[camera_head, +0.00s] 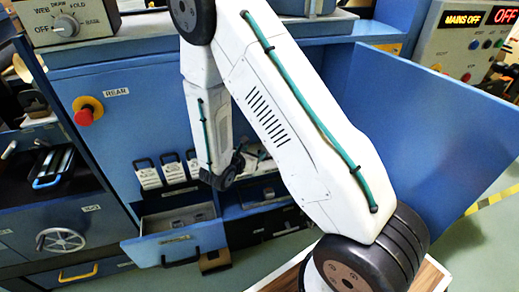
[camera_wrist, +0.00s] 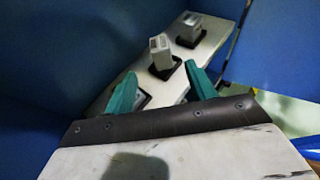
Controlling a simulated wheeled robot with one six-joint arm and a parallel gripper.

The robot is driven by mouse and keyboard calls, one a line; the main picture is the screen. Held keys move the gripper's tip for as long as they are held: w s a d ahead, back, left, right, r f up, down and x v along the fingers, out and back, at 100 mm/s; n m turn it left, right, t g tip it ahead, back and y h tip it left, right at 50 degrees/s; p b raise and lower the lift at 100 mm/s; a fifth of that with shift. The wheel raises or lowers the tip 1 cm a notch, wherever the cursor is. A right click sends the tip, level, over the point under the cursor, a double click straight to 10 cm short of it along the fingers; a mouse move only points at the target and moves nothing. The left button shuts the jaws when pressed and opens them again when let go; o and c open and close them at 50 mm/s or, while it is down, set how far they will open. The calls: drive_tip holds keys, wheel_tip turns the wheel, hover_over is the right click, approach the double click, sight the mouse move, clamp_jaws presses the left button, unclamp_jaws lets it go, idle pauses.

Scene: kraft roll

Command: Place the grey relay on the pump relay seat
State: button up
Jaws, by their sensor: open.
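In the wrist view my gripper (camera_wrist: 165,82) is open, its two teal fingers apart with no object seen between them. Beyond the fingertips a pale grey block-shaped relay (camera_wrist: 160,44) stands upright on a dark base on a cream panel (camera_wrist: 212,45). A second pale relay (camera_wrist: 188,22) stands on another dark base farther along. A further dark base (camera_wrist: 142,99) shows between the fingers, partly hidden by the left one. I cannot read any labels, so I cannot tell which is the pump relay seat. In the head view my arm hides most of this area.
In the head view a blue drawer (camera_head: 175,248) stands open below several white tags (camera_head: 148,175). A blue door (camera_head: 425,125) stands open at right. A control panel (camera_head: 465,45) reads MAINS OFF. A red emergency button (camera_head: 84,116) is on the cabinet at left.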

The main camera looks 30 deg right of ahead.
drive_tip(key=s+d+r+m+g, duration=0.2)
drive_tip(key=s+r+m+g, duration=0.2)
drive_tip(key=s+r+m, duration=0.45)
drive_tip(key=s+d+r+m+g, duration=0.25)
drive_tip(key=s+r+m, duration=0.2)
drive_tip(key=r, duration=0.75)
drive_tip(key=s+a+r+m+y, duration=0.5)
drive_tip(key=s+a+y, duration=0.1)
drive_tip(key=s, duration=0.2)
drive_tip(key=s+a+r+m+t+y, duration=0.1)
drive_tip(key=s+a+r+m+y, duration=0.4)
drive_tip(key=s+a, duration=0.2)
drive_tip(key=shift+s+a+m+y, duration=0.25)
drive_tip(key=shift+s+m+y, duration=0.15)
drive_tip(key=shift+s, duration=0.6)
drive_tip(key=shift+c, duration=0.4)
